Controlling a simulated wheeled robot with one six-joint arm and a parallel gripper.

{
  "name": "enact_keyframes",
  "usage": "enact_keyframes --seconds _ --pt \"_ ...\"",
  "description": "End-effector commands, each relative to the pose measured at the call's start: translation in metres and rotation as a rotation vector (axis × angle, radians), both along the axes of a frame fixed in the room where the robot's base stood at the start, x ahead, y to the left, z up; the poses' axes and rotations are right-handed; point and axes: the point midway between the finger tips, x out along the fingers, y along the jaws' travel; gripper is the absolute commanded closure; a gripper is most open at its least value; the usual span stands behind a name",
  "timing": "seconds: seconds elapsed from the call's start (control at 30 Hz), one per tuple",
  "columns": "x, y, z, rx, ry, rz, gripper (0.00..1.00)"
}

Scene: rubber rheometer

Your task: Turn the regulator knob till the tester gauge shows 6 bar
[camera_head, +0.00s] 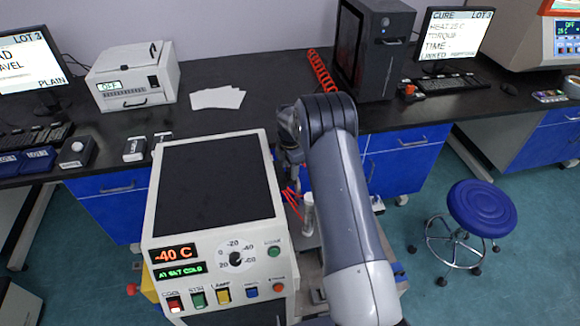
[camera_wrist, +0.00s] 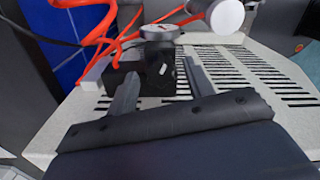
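In the wrist view a black regulator knob (camera_wrist: 161,68) with a white mark sits on a black block (camera_wrist: 120,74). A small round gauge (camera_wrist: 161,32) stands just above the knob, its face tilted so steeply that I cannot read it. A white round part (camera_wrist: 227,15) is at the upper right; I cannot tell if it is the tester gauge. My gripper (camera_wrist: 160,72) is open, one finger on each side of the knob, with a visible gap at least on the left. In the head view my arm hides most of this spot.
Red hoses (camera_wrist: 97,30) loop beside the block at upper left. A slotted pale panel (camera_wrist: 240,75) lies under it. In the head view, a white instrument with a dark top (camera_head: 215,185) stands left of my arm, and a blue stool (camera_head: 482,208) is on the right.

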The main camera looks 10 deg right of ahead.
Motion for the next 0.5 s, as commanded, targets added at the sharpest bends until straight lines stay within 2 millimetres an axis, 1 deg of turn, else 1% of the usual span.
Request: enact_keyframes --seconds 0.03,0.07,0.5 --pt "0.0000 0.0000 0.0002 0.000 0.000 0.000 0.55" --pt "0.0000 0.0000 0.0002 0.000 0.000 0.000 0.58" --pt "0.0001 0.0000 0.0005 0.000 0.000 0.000 0.93"
